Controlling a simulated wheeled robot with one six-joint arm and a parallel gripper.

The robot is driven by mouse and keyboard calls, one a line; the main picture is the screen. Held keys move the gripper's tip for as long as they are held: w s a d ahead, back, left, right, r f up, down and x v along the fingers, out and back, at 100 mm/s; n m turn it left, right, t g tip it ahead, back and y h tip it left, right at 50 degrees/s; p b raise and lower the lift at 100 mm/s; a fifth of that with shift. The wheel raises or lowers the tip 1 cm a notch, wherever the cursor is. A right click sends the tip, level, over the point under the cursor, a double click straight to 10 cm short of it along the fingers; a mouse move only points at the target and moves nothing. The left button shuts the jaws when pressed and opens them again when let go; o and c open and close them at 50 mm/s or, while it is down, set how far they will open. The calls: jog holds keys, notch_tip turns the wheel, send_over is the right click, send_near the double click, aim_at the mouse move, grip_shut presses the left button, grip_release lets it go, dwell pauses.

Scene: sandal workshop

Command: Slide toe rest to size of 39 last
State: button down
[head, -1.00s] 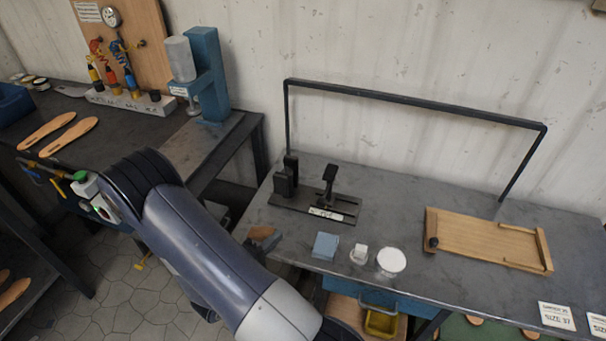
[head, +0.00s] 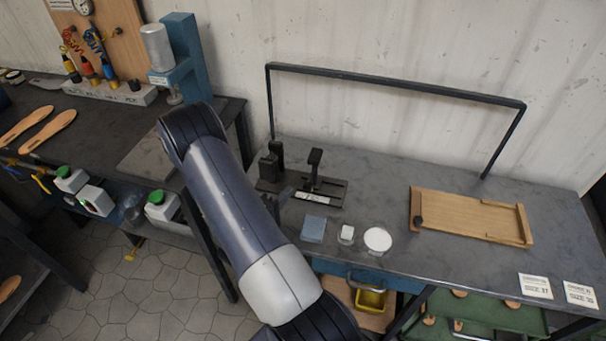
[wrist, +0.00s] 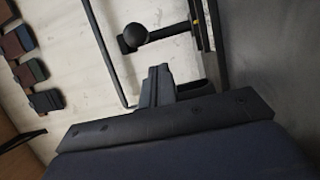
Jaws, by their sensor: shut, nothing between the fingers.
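The sizing jig, a black base plate (head: 331,188) with a pale scale strip on its front edge (head: 316,198), lies at the left of the grey bench. A bulky black block (head: 271,163) stands at its left end, and the T-topped black toe rest (head: 315,168) stands upright nearer its middle. The strip's numbers are too small to read. My gripper (wrist: 158,72) is shut and empty in the wrist view, apart from a dark round-headed post (wrist: 136,36) that looks like the toe rest. In the head view my arm mostly hides the gripper, low beside the jig's left end.
A wooden board (head: 465,216) lies to the right. A black frame (head: 395,88) rises behind. Size cards (head: 535,286) lie front right.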

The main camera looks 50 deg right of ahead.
jog(key=d, duration=0.3)
jog(key=w+d+p, duration=0.1)
jog(key=d, duration=0.4)
jog(key=shift+w+d, duration=0.2)
jog(key=shift+d, duration=0.2)
jog(key=shift+s+d+f+b, duration=0.15)
jog(key=shift+s+d+b, duration=0.2)
jog(key=shift+s, duration=0.05)
jog(key=shift+s+r, duration=0.1)
jog(key=shift+r, duration=0.1)
